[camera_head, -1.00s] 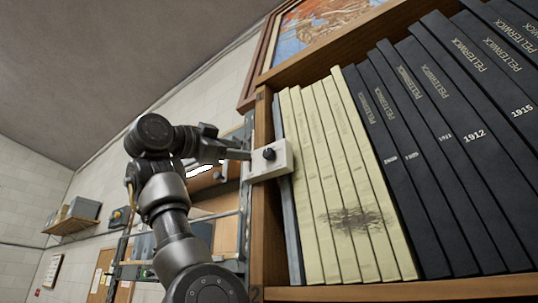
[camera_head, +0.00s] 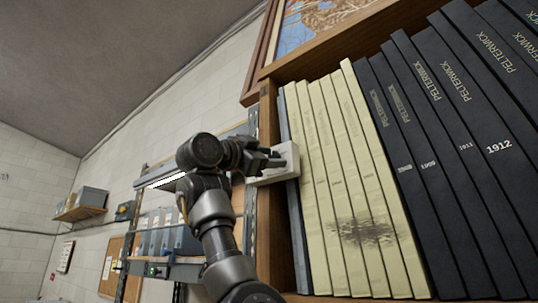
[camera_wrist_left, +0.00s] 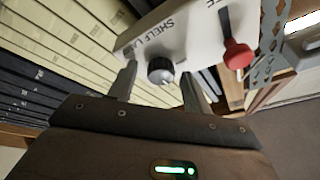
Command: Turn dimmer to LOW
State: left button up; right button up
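The white control box (camera_head: 283,162) is fixed at the left upright of the bookcase. In the left wrist view, its face (camera_wrist_left: 190,40) carries a partly cut-off "SHELF L" label, a round black dimmer knob (camera_wrist_left: 160,70) with a light pointer mark, and a red-tipped lever (camera_wrist_left: 237,54). My left gripper (camera_head: 276,161) is in front of the box and hides the knob in the head view. In the left wrist view, my left gripper (camera_wrist_left: 160,78) is open, with a finger on each side of the knob and gaps visible. No LOW mark is legible.
Cream volumes (camera_head: 345,190) and dark volumes (camera_head: 450,150) fill the shelf just right of the box. The wooden upright (camera_head: 268,210) stands close beside it. A metal rack (camera_head: 160,245) is behind my left arm.

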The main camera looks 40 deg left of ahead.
pick_arm(q)
jog(key=c, duration=0.9)
jog(key=shift+f, duration=0.1)
jog(key=n+y+b, duration=0.1)
jog(key=n, duration=0.2)
jog(key=n+y+b, duration=0.2)
jog(key=n, duration=0.2)
jog(key=shift+d+t, duration=0.1)
jog(key=shift+t, duration=0.2)
jog(key=n+y, duration=0.1)
jog(key=n, duration=0.2)
jog(key=shift+n+y, duration=0.3)
jog(key=shift+y, duration=0.1)
jog(key=shift+d+r+n+g+y+b, duration=0.15)
jog(key=shift+n+y, duration=0.3)
jog(key=shift+n, duration=0.85)
jog(key=shift+a+r+n+g+y+b, duration=0.1)
jog(key=shift+n+g+y+b, duration=0.25)
jog(key=shift+n, duration=0.95)
jog(key=shift+y, duration=0.3)
